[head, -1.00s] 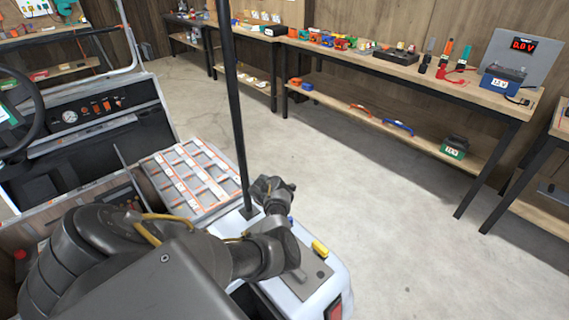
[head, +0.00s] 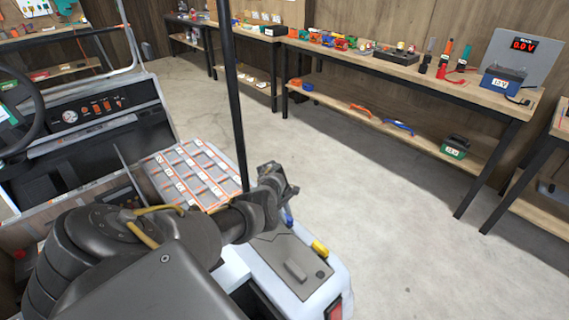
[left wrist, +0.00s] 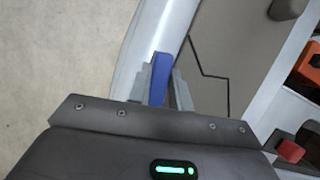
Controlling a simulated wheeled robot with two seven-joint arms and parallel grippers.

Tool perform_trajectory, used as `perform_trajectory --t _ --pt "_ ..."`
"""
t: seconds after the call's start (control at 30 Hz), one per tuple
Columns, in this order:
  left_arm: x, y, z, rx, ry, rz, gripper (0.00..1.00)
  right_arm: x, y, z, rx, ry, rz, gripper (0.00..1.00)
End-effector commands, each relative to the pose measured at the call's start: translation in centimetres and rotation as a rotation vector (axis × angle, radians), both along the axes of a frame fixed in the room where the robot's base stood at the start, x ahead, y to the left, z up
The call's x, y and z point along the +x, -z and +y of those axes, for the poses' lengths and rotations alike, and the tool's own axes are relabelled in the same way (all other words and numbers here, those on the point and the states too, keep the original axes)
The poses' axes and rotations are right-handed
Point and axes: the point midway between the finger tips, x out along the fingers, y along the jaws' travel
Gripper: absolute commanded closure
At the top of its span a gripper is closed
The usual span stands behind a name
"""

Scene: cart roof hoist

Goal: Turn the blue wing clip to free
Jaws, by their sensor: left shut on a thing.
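The blue wing clip (head: 289,216) sits at the edge of the cart's pale rear body, near the foot of a black post. My left gripper (head: 287,203) is over it, seen from behind and partly hidden by its own wrist in the head view. In the left wrist view the blue clip (left wrist: 160,75) stands between the two grey fingers of the left gripper (left wrist: 164,88), which is shut on it. A yellow clip (head: 320,249) sits farther along the same edge. My right gripper is not in view.
The black post (head: 236,110) rises close beside my left wrist. A grey panel (head: 285,265) covers the cart body below the clips. A slatted tray (head: 190,172) lies left of the post. The concrete floor (head: 400,240) to the right is clear up to the workbench (head: 430,85).

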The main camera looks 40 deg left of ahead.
Motion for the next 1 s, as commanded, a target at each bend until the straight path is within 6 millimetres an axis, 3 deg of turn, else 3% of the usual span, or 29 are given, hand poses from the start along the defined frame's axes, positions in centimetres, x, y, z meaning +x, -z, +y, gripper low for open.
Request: perform_trajectory --t 0.4,0.93,0.97,1.0 --pt "0.29 0.07 0.14 0.003 0.171 0.001 1.00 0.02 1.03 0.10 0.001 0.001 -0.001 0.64" --pt "0.35 -0.02 0.12 0.003 0.195 0.000 1.00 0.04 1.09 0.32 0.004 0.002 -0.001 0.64" --pt "0.35 -0.02 0.12 0.003 0.195 0.000 0.79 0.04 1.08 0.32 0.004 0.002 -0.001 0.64" --pt "0.36 -0.02 0.12 0.003 0.194 -0.001 0.73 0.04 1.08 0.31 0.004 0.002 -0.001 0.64"
